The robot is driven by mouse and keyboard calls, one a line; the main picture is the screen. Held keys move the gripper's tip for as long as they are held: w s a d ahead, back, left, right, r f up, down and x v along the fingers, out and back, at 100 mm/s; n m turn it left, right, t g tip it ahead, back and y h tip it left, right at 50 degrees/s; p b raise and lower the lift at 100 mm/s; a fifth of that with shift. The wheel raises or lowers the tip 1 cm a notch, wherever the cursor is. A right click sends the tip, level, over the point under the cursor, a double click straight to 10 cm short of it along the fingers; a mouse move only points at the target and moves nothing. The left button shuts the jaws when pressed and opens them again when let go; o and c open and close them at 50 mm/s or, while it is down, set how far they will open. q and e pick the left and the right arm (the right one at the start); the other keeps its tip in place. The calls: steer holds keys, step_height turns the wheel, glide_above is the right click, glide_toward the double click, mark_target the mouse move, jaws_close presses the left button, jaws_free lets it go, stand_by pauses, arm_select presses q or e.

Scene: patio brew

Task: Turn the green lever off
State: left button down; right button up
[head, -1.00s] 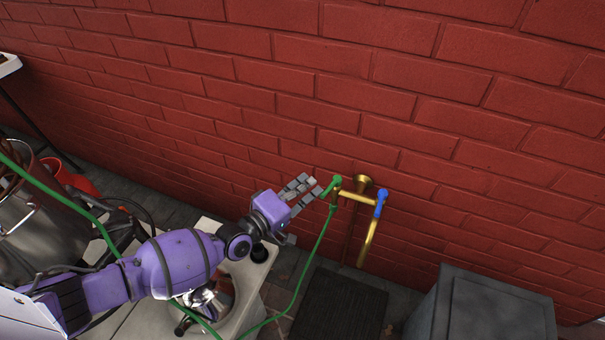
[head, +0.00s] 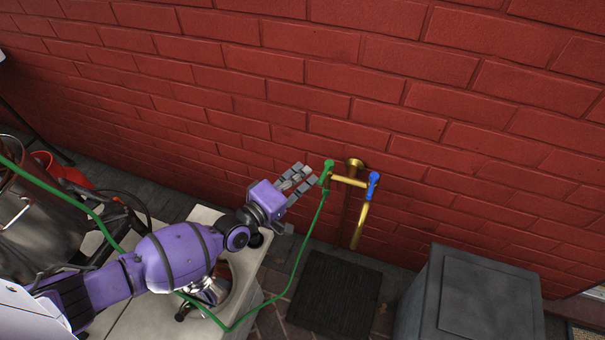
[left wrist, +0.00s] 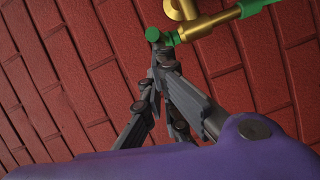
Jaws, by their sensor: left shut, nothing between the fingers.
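The green lever (head: 326,171) sits on the left end of a brass double tap (head: 349,181) on the brick wall. A blue lever (head: 374,182) sits on the tap's right end. My left gripper (head: 312,176) is shut and empty, its fingertips just left of the green lever. In the left wrist view the shut fingertips (left wrist: 157,74) lie just below the green lever (left wrist: 160,38); I cannot tell whether they touch it. A green hose (head: 311,240) hangs from the green-lever side. My right gripper is not in view.
A grey box (head: 480,300) stands at the lower right and a dark mat (head: 335,293) lies below the tap. A pale table (head: 120,318) with a shiny metal vessel is under my left arm. A large metal pot (head: 40,230) stands at the left. The red wall (head: 480,130) is close behind the tap.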

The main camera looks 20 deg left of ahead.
arm_select(q)
steer(key=v, duration=1.2)
steer(key=shift+w, duration=0.1)
